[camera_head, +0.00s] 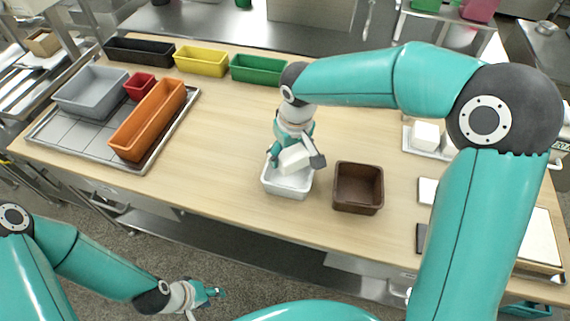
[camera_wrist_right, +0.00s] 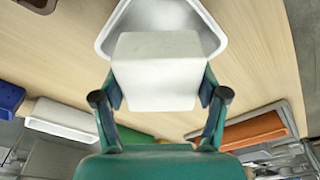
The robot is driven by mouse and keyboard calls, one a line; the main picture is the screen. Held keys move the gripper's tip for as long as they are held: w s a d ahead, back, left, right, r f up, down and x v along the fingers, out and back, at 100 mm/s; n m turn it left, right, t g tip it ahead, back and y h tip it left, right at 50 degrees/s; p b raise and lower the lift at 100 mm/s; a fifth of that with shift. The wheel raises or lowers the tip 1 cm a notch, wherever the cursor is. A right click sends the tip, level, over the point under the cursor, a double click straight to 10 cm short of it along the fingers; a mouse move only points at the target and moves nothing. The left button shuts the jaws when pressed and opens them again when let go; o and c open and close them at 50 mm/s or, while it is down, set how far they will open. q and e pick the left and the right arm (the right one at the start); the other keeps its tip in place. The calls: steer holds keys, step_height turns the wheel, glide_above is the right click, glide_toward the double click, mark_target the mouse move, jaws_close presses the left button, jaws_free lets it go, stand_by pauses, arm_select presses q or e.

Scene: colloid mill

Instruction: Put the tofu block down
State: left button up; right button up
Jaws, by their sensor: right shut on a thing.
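A white tofu block (camera_head: 294,159) is between the fingers of my right gripper (camera_head: 296,160). In the right wrist view the block (camera_wrist_right: 156,72) fills the space between the two fingers (camera_wrist_right: 160,97). A white tray (camera_head: 287,188) is directly under the block in the head view, and it also shows behind the block in the right wrist view (camera_wrist_right: 203,17). The block appears at or just above the tray's rim; I cannot tell whether it touches the tray floor. My left gripper (camera_head: 212,295) hangs over the floor in front of the table, holding nothing visible. Its finger opening is too small to judge.
A brown bin (camera_head: 358,188) stands close right of the white tray. More white blocks (camera_head: 425,134) sit on a tray at the right. Black (camera_head: 139,51), yellow (camera_head: 201,61) and green (camera_head: 259,69) bins line the back. An orange bin (camera_head: 148,120) is at left. The table between is clear.

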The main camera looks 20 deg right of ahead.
mark_target(292, 152)
steer(key=shift+f, duration=2.35)
steer(key=shift+f, duration=0.25)
steer(key=o, duration=0.6)
steer(key=shift+r, duration=0.1)
steer(key=shift+r, duration=0.3)
steer(key=r, duration=0.4)
steer(key=s+r, duration=0.1)
steer(key=r, duration=0.6)
steer(key=shift+s+d+r, duration=0.15)
steer(key=shift+s+r, duration=0.15)
steer(key=shift+s, duration=0.1)
